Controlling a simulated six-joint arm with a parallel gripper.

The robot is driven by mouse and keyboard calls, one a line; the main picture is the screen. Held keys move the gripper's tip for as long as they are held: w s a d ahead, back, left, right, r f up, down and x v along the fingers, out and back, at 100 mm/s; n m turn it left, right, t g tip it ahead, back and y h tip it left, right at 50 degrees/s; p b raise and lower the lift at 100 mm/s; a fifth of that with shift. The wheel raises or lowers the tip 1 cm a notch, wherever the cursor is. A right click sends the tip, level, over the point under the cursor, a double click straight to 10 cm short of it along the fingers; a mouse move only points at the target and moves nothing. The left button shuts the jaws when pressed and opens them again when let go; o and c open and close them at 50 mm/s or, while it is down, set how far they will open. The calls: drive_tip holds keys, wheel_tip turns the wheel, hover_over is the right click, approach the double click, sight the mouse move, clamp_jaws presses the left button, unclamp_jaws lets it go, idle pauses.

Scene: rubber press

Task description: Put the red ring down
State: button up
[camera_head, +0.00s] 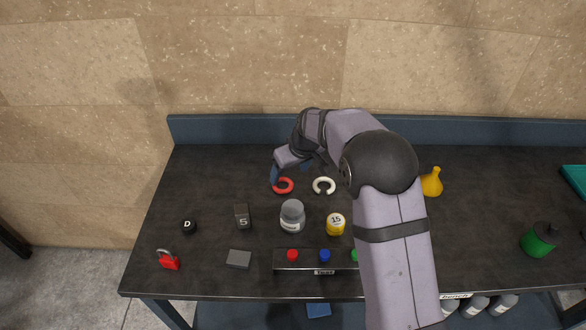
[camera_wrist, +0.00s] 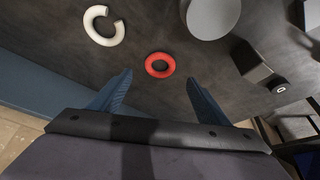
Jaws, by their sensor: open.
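The red ring (camera_head: 284,191) lies flat on the dark table, toward the back and left of the table's middle. It also shows in the wrist view (camera_wrist: 160,75), lying beyond the fingertips and between their lines. My gripper (camera_head: 277,173) is just behind the ring in the head view, and its blue fingers show there only in part. In the wrist view, my gripper (camera_wrist: 160,78) has its two blue fingers wide apart with nothing between them. The ring is apart from both fingers there.
A white open ring (camera_head: 322,193) lies right of the red ring. A grey jar (camera_head: 292,216), a yellow weight (camera_head: 336,225) and a dark block marked 5 (camera_head: 242,216) stand nearer the front. A button box (camera_head: 300,266) is at the front edge.

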drive_tip(key=shift+b+v, duration=0.4)
drive_tip(key=shift+v, duration=1.75)
drive_tip(key=s+d+f+m+g, duration=0.1)
drive_tip(key=s+d, duration=0.4)
drive_tip(key=s, duration=0.6)
drive_tip(key=s+d+f+m+g+h, duration=0.1)
drive_tip(key=s+d, duration=0.4)
drive_tip(key=s, duration=0.5)
drive_tip(key=s+d+f+m+g+h, duration=0.1)
drive_tip(key=s+d+m, duration=0.3)
drive_tip(key=s, duration=0.7)
drive_tip(key=shift+s+d+f+g, duration=0.35)
drive_tip(key=shift+d+f+g, duration=0.15)
drive_tip(key=shift+f, duration=0.4)
